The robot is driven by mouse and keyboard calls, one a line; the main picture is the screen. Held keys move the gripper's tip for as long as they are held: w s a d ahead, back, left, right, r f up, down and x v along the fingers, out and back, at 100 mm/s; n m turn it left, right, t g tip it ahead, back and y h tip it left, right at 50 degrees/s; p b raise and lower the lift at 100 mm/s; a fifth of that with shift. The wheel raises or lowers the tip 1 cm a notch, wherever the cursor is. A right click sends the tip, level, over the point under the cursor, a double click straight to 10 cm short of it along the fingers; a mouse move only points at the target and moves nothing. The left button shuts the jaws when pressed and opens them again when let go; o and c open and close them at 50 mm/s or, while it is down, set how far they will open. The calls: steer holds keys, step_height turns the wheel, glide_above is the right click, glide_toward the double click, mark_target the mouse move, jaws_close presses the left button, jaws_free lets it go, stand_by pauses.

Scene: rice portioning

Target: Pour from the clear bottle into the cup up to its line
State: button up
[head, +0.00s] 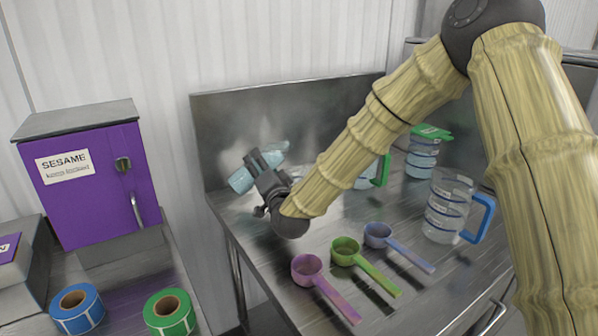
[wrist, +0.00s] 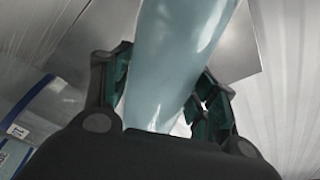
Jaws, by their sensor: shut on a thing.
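The clear, pale blue bottle (head: 241,180) is tilted well over toward horizontal above the left part of the steel table. My gripper (head: 262,162) is shut around its middle. In the wrist view the bottle (wrist: 172,50) fills the space between the fingers of my gripper (wrist: 168,85). A clear cup with a blue handle (head: 447,205) and dark blue bands stands upright at the right. A second clear cup with a green handle (head: 381,171) stands behind my arm, partly hidden. The bottle is apart from both cups. I cannot tell the liquid levels.
Purple (head: 308,266), green (head: 346,251) and blue (head: 378,235) scoops lie along the front of the table (head: 240,215). A green-lidded container (head: 423,155) stands at the back. A purple sesame dispenser (head: 90,180) and two tape rolls stand on the left counter.

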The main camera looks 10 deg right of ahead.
steer(key=shift+a+f+m+b, duration=0.3)
steer(key=shift+f+m+b, duration=0.15)
steer(key=shift+m, duration=0.55)
stand_by(1.2)
steer(key=shift+a+f+m+h+b, duration=0.25)
steer(key=shift+f+m+b, duration=0.4)
steer(key=shift+m, duration=0.35)
stand_by(1.0)
steer(key=shift+d+r+m+h, duration=0.15)
steer(key=shift+d+r+m, duration=0.1)
steer(key=shift+r+m, duration=0.25)
steer(key=shift+d+r+m+h, duration=0.1)
steer(key=shift+d+r+m, duration=0.1)
steer(key=shift+r+m, duration=0.3)
stand_by(2.4)
